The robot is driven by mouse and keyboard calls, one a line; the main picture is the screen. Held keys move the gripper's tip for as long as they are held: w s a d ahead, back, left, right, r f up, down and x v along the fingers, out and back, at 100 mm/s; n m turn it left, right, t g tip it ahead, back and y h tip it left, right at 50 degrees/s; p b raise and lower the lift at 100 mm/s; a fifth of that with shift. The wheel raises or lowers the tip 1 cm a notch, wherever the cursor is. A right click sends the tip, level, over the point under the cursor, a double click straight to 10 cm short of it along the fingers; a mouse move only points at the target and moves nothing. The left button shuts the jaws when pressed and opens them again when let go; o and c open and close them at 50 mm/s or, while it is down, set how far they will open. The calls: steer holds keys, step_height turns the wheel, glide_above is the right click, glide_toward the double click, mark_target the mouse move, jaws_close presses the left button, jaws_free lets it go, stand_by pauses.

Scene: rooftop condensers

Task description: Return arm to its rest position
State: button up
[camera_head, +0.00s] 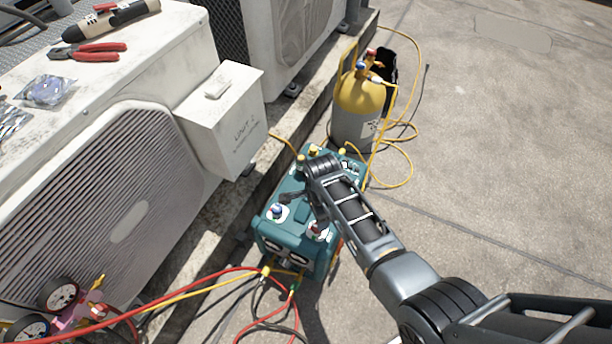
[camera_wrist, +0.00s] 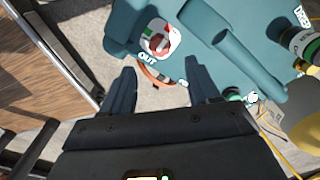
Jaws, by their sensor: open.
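My arm (camera_head: 360,215) reaches from the lower right over the teal machine (camera_head: 290,252) in the head view. My gripper (camera_wrist: 160,84) shows in the wrist view with its two dark fingers apart and nothing between them. The teal machine's top and handle (camera_wrist: 225,50) are close beyond the fingers. A round knob or port (camera_wrist: 160,40) with red, white and green marking, beside the word OUT, lies just ahead of the fingertips. I cannot tell whether a finger touches the machine. My wrist hides part of the machine's top in the head view.
A yellow-topped cylinder (camera_head: 358,115) with a yellow hose (camera_head: 408,165) stands behind the machine. White condensers (camera_head: 100,90) line the left, with red pliers (camera_head: 88,50) on top. Hoses (camera_head: 200,290) and gauges (camera_head: 60,295) lie at lower left. Open concrete (camera_head: 510,150) spreads right.

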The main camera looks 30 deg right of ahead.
steer(key=s+d+r+n+t+h+p, duration=0.1)
steer(key=s+d+n+t+p, duration=0.2)
steer(key=s+d+n, duration=0.35)
steer(key=s+d+r+n+t+p, duration=0.2)
steer(key=s+r+n+t, duration=0.2)
steer(key=s+r, duration=0.6)
steer(key=s+a+r+n+t+p, duration=0.1)
steer(key=s+r, duration=0.4)
steer(key=r, duration=0.7)
steer(key=s+a+r+n+t+p, duration=0.2)
steer(key=s+a+r+n+t, duration=0.2)
steer(key=r, duration=0.8)
steer(key=s+a+r+n+t+y+p, duration=0.1)
steer(key=s+a+r+n+t+p, duration=0.1)
steer(key=s+r, duration=0.6)
step_height(320, 180, up, 4)
steer(key=shift+a+r+n+t, duration=0.1)
steer(key=shift+a+n+t, duration=0.4)
steer(key=shift+a+n, duration=0.5)
steer(key=shift+s+d, duration=0.1)
steer(key=shift+d, duration=0.1)
